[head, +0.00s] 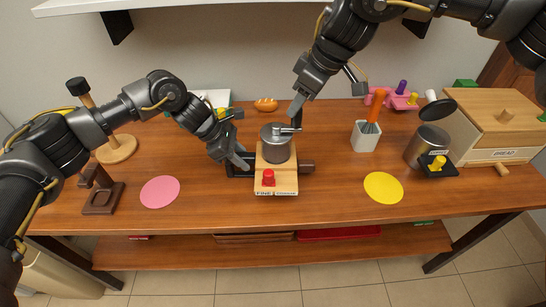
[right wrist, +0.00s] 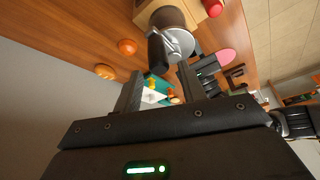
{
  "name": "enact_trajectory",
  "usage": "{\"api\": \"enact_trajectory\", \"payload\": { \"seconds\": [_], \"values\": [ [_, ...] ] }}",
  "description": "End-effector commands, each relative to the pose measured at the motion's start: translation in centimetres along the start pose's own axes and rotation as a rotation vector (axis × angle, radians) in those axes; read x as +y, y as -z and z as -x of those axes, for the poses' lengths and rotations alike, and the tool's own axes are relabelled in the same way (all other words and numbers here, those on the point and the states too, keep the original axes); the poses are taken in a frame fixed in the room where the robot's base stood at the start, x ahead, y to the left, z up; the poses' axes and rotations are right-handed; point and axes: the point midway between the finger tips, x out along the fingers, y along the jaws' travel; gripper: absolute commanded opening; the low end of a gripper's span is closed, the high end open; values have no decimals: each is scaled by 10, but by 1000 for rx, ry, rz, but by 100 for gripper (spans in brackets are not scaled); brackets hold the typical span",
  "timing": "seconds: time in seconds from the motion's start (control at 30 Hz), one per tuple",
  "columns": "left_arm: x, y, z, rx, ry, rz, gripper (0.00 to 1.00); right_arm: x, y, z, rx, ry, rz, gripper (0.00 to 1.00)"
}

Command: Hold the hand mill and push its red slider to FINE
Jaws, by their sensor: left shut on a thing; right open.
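The hand mill (head: 276,148) stands upright on the table, with a grey drum, a crank on top and a wooden base. Its red slider (head: 268,178) sits on the front of the base, left of the middle, above a label that seems to read FINE at left and COARSE at right. My left gripper (head: 240,158) is shut at the mill's left side; the exact contact is hard to see. My right gripper (head: 297,106) is open above the mill by the crank's end. In the right wrist view the dark crank handle (right wrist: 157,50) shows just beyond the open fingers.
A pink disc (head: 160,191) and a yellow disc (head: 383,187) lie either side of the mill. A white cup (head: 365,137) with a brush, an open canister (head: 428,143) and a wooden box (head: 495,130) stand to the right. The table before the mill is clear.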

Motion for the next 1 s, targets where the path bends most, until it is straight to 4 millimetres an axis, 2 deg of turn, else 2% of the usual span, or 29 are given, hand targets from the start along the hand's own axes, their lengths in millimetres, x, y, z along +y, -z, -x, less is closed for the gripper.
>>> {"api": "enact_trajectory", "payload": {
  "seconds": [0.2, 0.57, 0.9, 1.0],
  "values": [
    [0, 0, 0, 1, 0, 1, 0, 0, -6, -15, -1, 1, -1, 41],
    [0, 0, 0, 1, -1, 1, 0, 0, -7, -18, 1, -1, 0, 41],
    [0, 0, 0, 1, -1, 1, 0, 0, -7, -18, 0, -1, 0, 1],
    [0, 0, 0, 1, -1, 1, 0, 4, -4, -19, 1, -1, -1, 1]
  ]
}}
